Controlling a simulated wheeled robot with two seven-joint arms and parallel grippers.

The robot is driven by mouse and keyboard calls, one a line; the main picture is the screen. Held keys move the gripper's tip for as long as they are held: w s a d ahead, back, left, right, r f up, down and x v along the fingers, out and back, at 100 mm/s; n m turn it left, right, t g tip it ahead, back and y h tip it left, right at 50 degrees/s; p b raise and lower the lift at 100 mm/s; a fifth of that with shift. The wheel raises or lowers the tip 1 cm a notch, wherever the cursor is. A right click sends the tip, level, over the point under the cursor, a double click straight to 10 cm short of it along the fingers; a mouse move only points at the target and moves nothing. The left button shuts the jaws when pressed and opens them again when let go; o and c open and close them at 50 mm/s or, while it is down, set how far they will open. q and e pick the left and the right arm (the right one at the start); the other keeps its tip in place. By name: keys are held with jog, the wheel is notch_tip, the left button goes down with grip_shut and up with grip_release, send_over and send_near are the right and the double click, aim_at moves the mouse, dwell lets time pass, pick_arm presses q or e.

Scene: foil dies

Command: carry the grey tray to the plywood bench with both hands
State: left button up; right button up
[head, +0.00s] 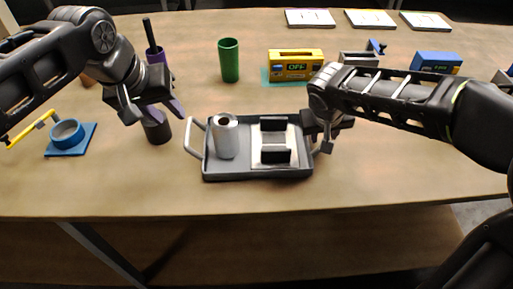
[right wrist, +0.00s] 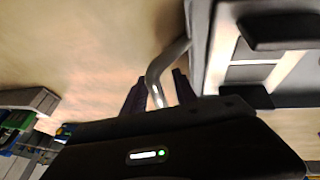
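The grey tray (head: 218,173) rests on the wooden table at the centre of the head view, with a pale handle at each end. On it stand a grey metal cylinder (head: 225,140) and a white plate (head: 273,146) with black blocks. My left gripper (head: 152,112) is open and empty, left of the tray's left handle (head: 193,138), apart from it. My right gripper (head: 322,138) is at the tray's right end. In the right wrist view the right handle (right wrist: 156,82) lies between its parted fingers (right wrist: 158,92). I cannot pick out the plywood bench separately.
A dark cup (head: 157,132) stands under my left gripper. A blue holder (head: 68,134) lies at left. A purple cup (head: 154,53), green cup (head: 229,60), yellow box (head: 294,64) and blue box (head: 436,62) stand behind. The table front is clear.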

jog(key=v, duration=1.2)
jog(key=shift+a, duration=0.1)
